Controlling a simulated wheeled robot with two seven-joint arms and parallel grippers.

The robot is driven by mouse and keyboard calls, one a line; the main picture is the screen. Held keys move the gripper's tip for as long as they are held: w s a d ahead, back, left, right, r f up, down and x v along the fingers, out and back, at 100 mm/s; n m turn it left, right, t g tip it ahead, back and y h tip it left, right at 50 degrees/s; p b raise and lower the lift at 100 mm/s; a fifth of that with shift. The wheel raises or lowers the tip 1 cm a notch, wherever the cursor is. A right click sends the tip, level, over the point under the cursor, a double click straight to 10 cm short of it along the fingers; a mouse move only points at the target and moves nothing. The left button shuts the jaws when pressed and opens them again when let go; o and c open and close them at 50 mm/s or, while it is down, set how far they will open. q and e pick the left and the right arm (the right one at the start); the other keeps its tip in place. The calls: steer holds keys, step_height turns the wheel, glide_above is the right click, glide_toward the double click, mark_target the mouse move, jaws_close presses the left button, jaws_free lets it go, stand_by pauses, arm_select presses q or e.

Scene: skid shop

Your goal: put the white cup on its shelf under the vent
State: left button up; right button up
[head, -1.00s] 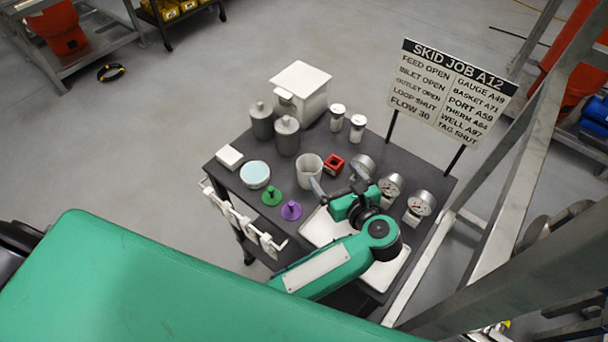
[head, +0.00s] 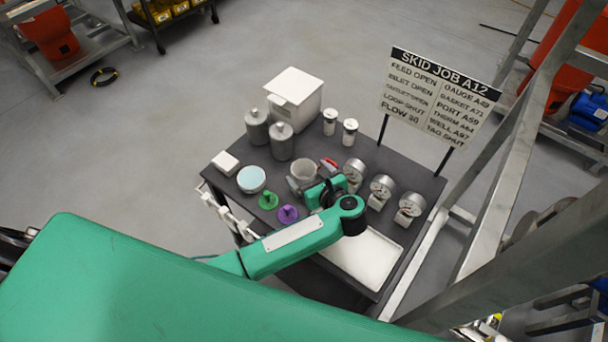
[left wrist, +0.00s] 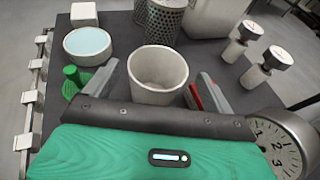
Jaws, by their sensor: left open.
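The white cup (head: 304,170) stands upright on the dark cart top, its mouth open and empty. In the left wrist view the cup (left wrist: 157,75) is straight ahead, between the two fingers of my left gripper (left wrist: 150,85). The fingers are apart, one on each side of the cup, and I cannot tell whether they touch it. In the head view my left gripper (head: 308,188) is at the near side of the cup, and its wrist hides part of the cup's base. My right gripper is not in view. No shelf under a vent can be made out.
The green (head: 268,200) and purple (head: 288,213) pieces and a blue-topped round dish (head: 251,179) stand left of the cup. A red block (head: 329,164) is close on its right, with several gauges (head: 382,187) beyond. Grey canisters (head: 281,142) stand behind. A white tray (head: 365,262) is in front.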

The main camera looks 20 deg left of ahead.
mark_target(298, 165)
arm_select(q)
steer(key=x, duration=0.1)
steer(key=p+x, duration=0.1)
steer(key=x, duration=0.1)
steer(key=shift+a+r+p, duration=0.2)
steer(key=shift+a+p, duration=0.15)
steer(key=shift+a, duration=0.05)
steer(key=shift+w+a+f, duration=0.2)
steer(key=shift+w+f, duration=0.05)
steer(key=c, duration=1)
steer(key=shift+c, duration=0.6)
steer(key=shift+r, duration=0.1)
